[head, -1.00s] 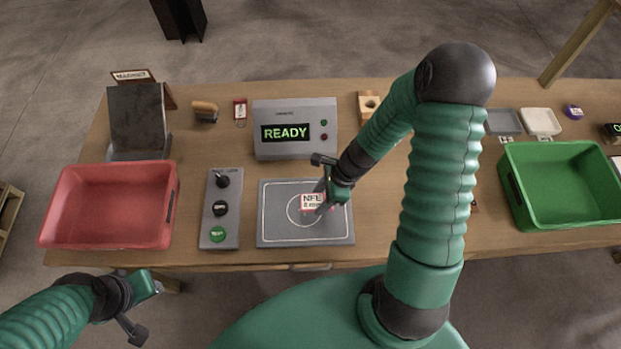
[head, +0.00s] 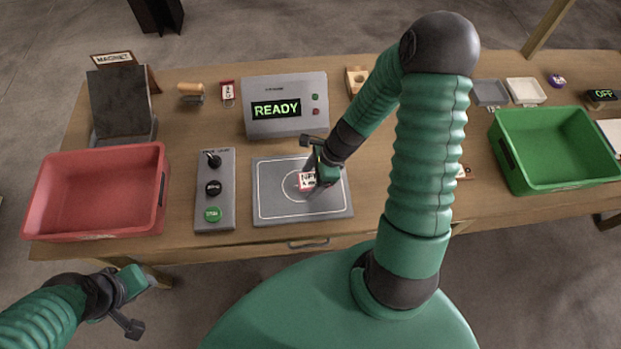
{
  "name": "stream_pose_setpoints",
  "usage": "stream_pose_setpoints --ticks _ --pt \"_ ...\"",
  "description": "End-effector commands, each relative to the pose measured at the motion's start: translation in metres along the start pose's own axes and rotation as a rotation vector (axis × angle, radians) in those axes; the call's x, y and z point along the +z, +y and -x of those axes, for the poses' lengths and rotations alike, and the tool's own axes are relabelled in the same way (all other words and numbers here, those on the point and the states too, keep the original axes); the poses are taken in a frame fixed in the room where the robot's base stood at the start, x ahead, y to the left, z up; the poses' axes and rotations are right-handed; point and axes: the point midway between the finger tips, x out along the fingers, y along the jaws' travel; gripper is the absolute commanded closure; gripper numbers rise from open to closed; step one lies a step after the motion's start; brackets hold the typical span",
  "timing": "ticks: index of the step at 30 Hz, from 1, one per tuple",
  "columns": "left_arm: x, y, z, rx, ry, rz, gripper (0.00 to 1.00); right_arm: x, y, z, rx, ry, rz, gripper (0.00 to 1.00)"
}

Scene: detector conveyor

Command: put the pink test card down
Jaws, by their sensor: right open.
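The test card (head: 305,183), a small white card with a pinkish-red border and black lettering, is at the middle of the grey plate (head: 268,213) with the white outline. My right gripper (head: 314,176) is open at the card's right side and hides part of it. Whether its fingers touch the card, I cannot tell. My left gripper (head: 138,304) is open and empty at the lower left, off the front edge of the table.
A grey READY display box (head: 287,88) stands behind the plate. A button panel (head: 206,223) and a red bin (head: 100,232) are to the left. A green bin (head: 540,185) is at the right. My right arm hides part of the table.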

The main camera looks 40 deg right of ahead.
Motion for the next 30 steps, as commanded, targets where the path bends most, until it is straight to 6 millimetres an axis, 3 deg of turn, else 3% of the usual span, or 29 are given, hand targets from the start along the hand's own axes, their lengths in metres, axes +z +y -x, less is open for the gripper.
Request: stream_pose_setpoints --ticks 5,15,20,22,23,26,30 --pt "-0.001 0.000 0.004 0.000 0.000 -0.001 0.64 -0.003 -0.002 0.015 -0.002 -0.003 0.000 0.29" --pt "-0.004 0.001 0.017 0.000 0.000 -0.002 0.64 0.003 0.000 0.098 -0.006 0.001 0.002 0.29" --pt "-0.004 0.000 0.018 0.000 0.000 -0.001 0.64 0.004 0.002 0.118 -0.002 0.003 0.007 0.29" --pt "-0.004 0.000 0.018 0.000 0.000 -0.001 0.64 0.007 0.005 0.119 0.007 0.021 0.084 0.29" --pt "-0.004 0.000 0.018 0.000 0.000 -0.001 0.64 0.011 0.008 0.119 0.015 0.039 0.161 0.29" --pt "-0.004 0.000 0.018 0.000 0.000 -0.001 0.64 0.031 0.026 0.116 0.057 0.136 0.612 0.29" --pt "-0.004 0.000 0.018 0.000 0.000 -0.001 0.64 0.068 0.051 0.116 0.124 0.278 1.446 0.29"
